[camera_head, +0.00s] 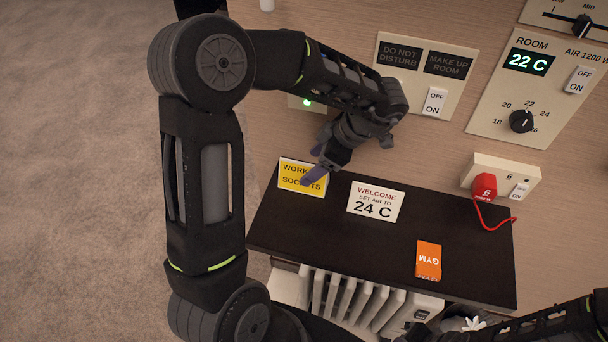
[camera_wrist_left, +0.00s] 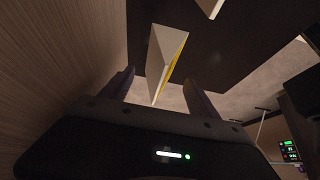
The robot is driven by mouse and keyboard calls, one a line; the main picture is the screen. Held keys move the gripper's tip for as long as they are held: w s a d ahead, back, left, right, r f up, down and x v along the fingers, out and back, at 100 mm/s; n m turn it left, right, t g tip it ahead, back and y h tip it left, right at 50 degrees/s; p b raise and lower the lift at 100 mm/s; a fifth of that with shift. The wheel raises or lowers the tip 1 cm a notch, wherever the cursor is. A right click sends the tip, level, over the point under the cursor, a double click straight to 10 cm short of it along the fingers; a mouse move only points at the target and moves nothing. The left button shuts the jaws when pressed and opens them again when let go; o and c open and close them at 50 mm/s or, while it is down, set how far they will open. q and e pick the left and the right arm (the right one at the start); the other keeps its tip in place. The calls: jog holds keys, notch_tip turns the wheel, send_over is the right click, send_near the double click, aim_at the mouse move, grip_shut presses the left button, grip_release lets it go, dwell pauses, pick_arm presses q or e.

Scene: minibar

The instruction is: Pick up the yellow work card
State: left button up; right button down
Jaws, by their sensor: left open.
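The yellow work card (camera_head: 291,172), printed "WORK" and "SOCKETS", stands at the left end of a dark shelf (camera_head: 330,238). My left gripper (camera_head: 316,177) comes from above, and a purple finger covers part of the card's right side in the head view. In the left wrist view the card (camera_wrist_left: 164,55) shows its pale face and a yellow strip, between the two open fingers of the left gripper (camera_wrist_left: 160,82). I see gaps between the card and both fingers there. My right forearm shows at the lower right of the head view; its gripper is not seen.
A white welcome card (camera_head: 375,202) stands just right of the work card. A red tag with a cord (camera_head: 485,187) is at a wall socket. Wall switch panels (camera_head: 425,75) are behind; a white radiator (camera_head: 350,298) is below.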

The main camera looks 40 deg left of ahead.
aim_at(298, 172)
pick_arm(q)
jog(key=shift+a, duration=0.1)
jog(key=shift+s+a, duration=0.15)
jog(key=shift+a, duration=0.15)
jog(key=x, duration=0.5)
jog(key=shift+s+a, duration=0.15)
jog(key=shift+a, duration=0.15)
jog(key=shift+f+p, duration=0.3)
jog(key=shift+p, duration=0.3)
dwell(0.5)
jog(key=shift+c, duration=0.5)
jog(key=c, duration=1.2)
jog(key=shift+c, duration=0.2)
